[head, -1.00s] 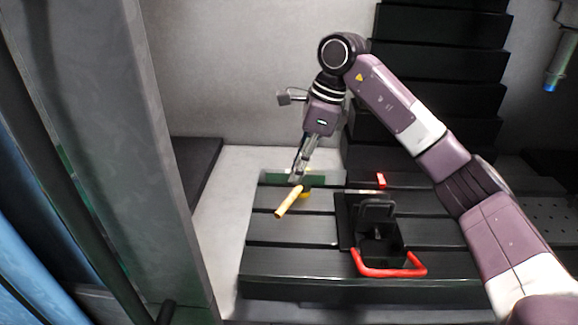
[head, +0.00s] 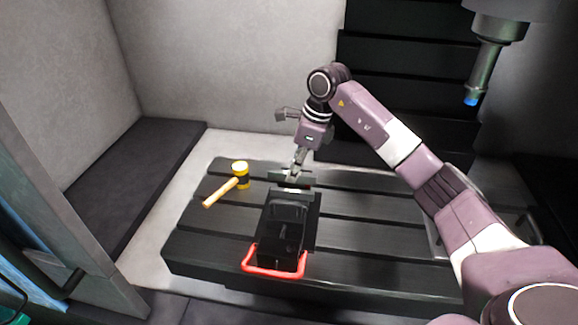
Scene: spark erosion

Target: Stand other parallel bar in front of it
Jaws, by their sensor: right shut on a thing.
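My right gripper (head: 294,175) is shut on a dark greenish parallel bar (head: 276,177). The bar lies crosswise in the picture at the far end of the black vise (head: 312,208), which has a red handle (head: 275,273). I cannot tell whether the bar touches the vise or hangs just above it. Another parallel bar cannot be made out; the vise's dark jaws and my gripper hide that spot. My left gripper is not in view.
The machine head (head: 485,70) hangs at upper right.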

